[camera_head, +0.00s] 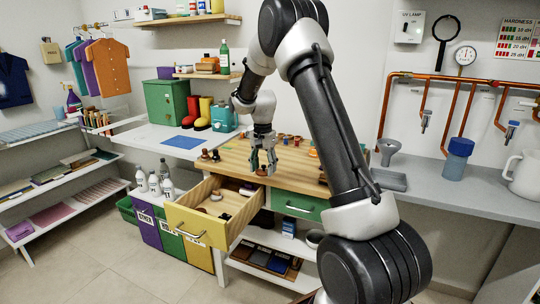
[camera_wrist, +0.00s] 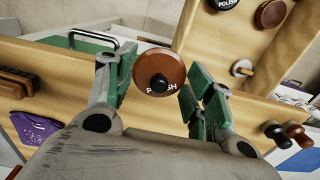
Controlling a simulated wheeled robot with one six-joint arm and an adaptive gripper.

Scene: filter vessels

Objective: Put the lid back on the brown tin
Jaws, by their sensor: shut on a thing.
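My gripper (camera_wrist: 165,88) is shut on a round brown lid (camera_wrist: 157,64) with a black knob and partly hidden white lettering. The lid's edges sit between the green finger pads. In the head view my gripper (camera_head: 263,160) points down over the front part of the wooden worktop, behind the open drawer (camera_head: 181,224). Underneath it is hard to make out. In the wrist view, the drawer at the upper right holds a round brown thing (camera_wrist: 270,13), perhaps the brown tin; I cannot tell if it is open. Beside it is a dark round piece lettered POLISH (camera_wrist: 225,3).
A small pale round thing with a brown handle (camera_wrist: 241,68) is also in the drawer. Knobbed brown pieces (camera_wrist: 275,131) stand at the right. A brush (camera_wrist: 15,85) and purple cloth (camera_wrist: 36,130) lie at the left. A green drawer (camera_head: 299,206) is shut beside the open one.

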